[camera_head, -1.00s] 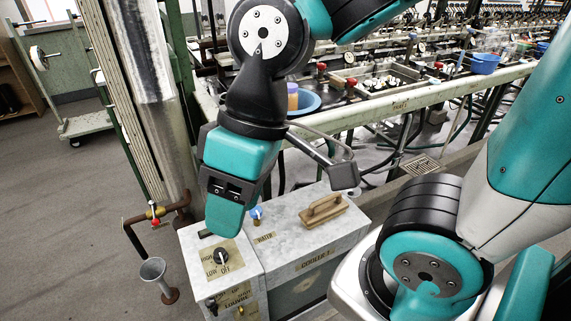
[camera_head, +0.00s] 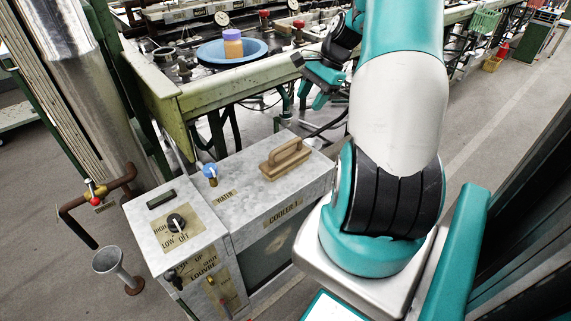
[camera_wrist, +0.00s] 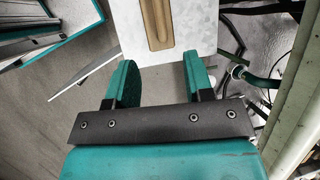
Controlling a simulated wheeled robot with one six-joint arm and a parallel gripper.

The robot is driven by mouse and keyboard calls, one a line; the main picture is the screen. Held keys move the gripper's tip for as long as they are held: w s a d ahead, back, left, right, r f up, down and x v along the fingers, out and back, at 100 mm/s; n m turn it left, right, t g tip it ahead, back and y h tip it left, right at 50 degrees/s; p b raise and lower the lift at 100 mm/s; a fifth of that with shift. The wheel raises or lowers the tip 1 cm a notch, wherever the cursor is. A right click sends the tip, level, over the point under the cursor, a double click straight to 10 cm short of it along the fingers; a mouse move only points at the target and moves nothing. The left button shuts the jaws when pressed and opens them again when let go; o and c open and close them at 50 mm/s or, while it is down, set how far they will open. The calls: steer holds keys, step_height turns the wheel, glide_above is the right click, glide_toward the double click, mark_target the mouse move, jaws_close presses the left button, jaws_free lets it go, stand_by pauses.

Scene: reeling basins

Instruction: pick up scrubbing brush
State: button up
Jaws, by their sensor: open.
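The scrubbing brush (camera_head: 285,158) has a tan wooden body with a raised handle. It lies on the grey metal top of the cooler box (camera_head: 250,199) in the head view. The brush (camera_wrist: 157,22) shows beyond the fingertips at the top edge, partly cut off, on the pale cooler top.
A blue tap (camera_head: 210,172) and a control panel with a black knob (camera_head: 176,222) stand left of the brush. A green bench frame (camera_head: 215,93) runs behind the cooler, with a blue basin (camera_head: 231,52) and a jar. Pipes and a funnel (camera_head: 107,260) stand at left.

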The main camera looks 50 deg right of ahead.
mark_target(286, 144)
steer(key=b+x, duration=0.1)
steer(key=x, duration=1)
steer(key=shift+a, duration=0.15)
steer(key=shift+b+x, duration=0.45)
steer(key=shift+x, duration=2.35)
steer(key=shift+c, duration=0.5)
jaws_close()
